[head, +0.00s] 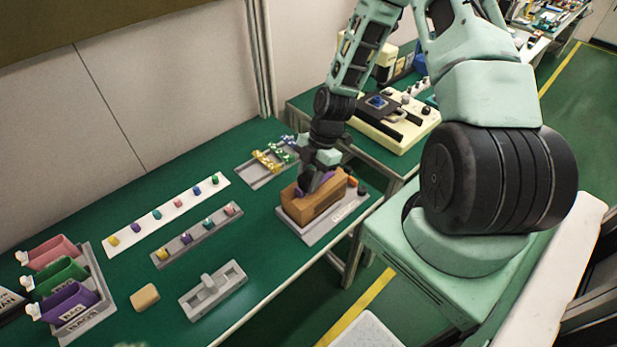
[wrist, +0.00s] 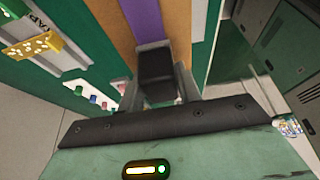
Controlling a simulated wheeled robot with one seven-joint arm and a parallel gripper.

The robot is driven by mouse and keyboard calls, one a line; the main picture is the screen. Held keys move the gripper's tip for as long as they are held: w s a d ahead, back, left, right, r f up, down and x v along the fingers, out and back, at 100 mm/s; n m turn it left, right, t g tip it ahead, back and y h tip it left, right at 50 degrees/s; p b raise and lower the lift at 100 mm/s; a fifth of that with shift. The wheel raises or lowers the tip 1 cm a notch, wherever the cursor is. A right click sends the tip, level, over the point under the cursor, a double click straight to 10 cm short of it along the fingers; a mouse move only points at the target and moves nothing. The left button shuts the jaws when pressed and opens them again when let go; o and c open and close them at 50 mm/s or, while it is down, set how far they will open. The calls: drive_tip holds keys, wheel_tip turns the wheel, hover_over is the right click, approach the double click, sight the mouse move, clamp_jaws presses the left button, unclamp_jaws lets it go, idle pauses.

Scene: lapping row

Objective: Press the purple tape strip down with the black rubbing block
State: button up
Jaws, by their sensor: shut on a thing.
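A brown box (head: 318,203) sits on a light grey plate (head: 345,214) at the right end of the green bench. The purple tape strip (wrist: 145,20) runs lengthwise along the box top, which also fills the top of the wrist view (wrist: 179,25). My gripper (head: 308,184) points down over the box top. It is shut on the black rubbing block (wrist: 155,68), which shows between its fingers in the wrist view. The block is in line with the strip and covers part of it. I cannot tell whether the block touches the strip.
A tray of yellow and green pieces (head: 267,163) lies just behind the box. Rails with coloured knobs (head: 167,213), a grey fixture (head: 213,290), a tan block (head: 145,297) and coloured bins (head: 68,300) stand to the left. A cream machine (head: 405,122) is on the bench behind.

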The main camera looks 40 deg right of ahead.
drive_tip(key=shift+r, duration=0.1)
drive_tip(key=shift+r+p, duration=2.75)
drive_tip(key=shift+r, duration=0.7)
drive_tip(key=shift+f, duration=0.1)
